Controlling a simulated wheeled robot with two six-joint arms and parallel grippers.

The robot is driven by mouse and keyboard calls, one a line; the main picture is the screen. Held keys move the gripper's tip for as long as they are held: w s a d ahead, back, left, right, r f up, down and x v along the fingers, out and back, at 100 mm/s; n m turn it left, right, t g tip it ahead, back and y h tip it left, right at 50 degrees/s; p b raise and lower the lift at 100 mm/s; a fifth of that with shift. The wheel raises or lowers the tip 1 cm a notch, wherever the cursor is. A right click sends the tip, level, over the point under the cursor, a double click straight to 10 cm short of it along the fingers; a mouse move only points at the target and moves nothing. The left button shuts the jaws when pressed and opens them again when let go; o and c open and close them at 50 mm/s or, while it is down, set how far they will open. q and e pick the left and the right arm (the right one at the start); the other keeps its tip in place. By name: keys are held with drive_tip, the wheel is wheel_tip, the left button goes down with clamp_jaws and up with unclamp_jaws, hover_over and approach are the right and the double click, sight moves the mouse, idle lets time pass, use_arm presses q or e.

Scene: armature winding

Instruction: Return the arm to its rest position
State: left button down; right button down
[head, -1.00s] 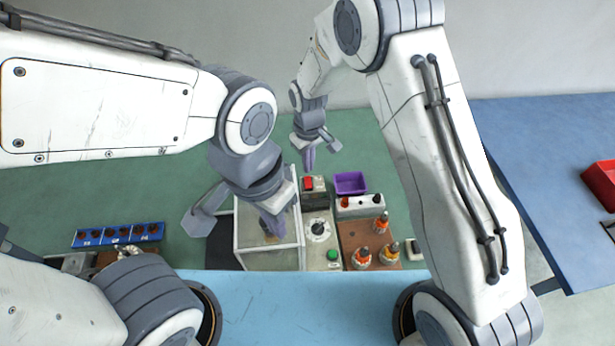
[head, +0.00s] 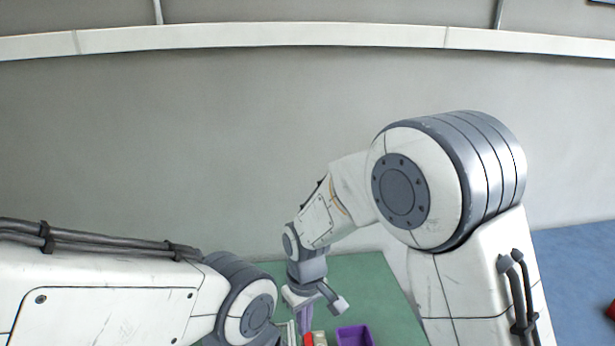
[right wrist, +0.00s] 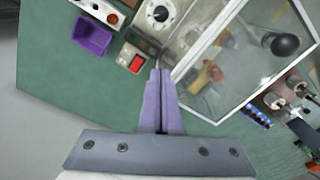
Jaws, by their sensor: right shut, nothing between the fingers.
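My right gripper (head: 305,322) hangs down over the green table at the bottom of the head view, its purple fingers partly cut off by the picture's edge. In the right wrist view its two fingers (right wrist: 160,75) lie together, shut and empty, above the table beside a box with a red switch (right wrist: 135,63). My left arm comes in at the lower left of the head view. Its gripper is below the picture's edge and does not show.
A clear-walled enclosure with a pale frame (right wrist: 212,38) stands right of the right fingers in the wrist view. A purple bin (right wrist: 93,34) and a dial panel (right wrist: 157,14) lie beyond. The green table (right wrist: 50,82) is bare at left. A blue table (head: 575,265) is at far right.

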drive_tip(key=s+d+r+b, duration=0.2)
drive_tip(key=s, duration=0.8)
drive_tip(key=s+d+r+b, duration=0.2)
drive_tip(key=s+d+r, duration=0.1)
drive_tip(key=s, duration=0.7)
drive_tip(key=shift+d+y, duration=0.2)
drive_tip(key=shift+y, duration=0.2)
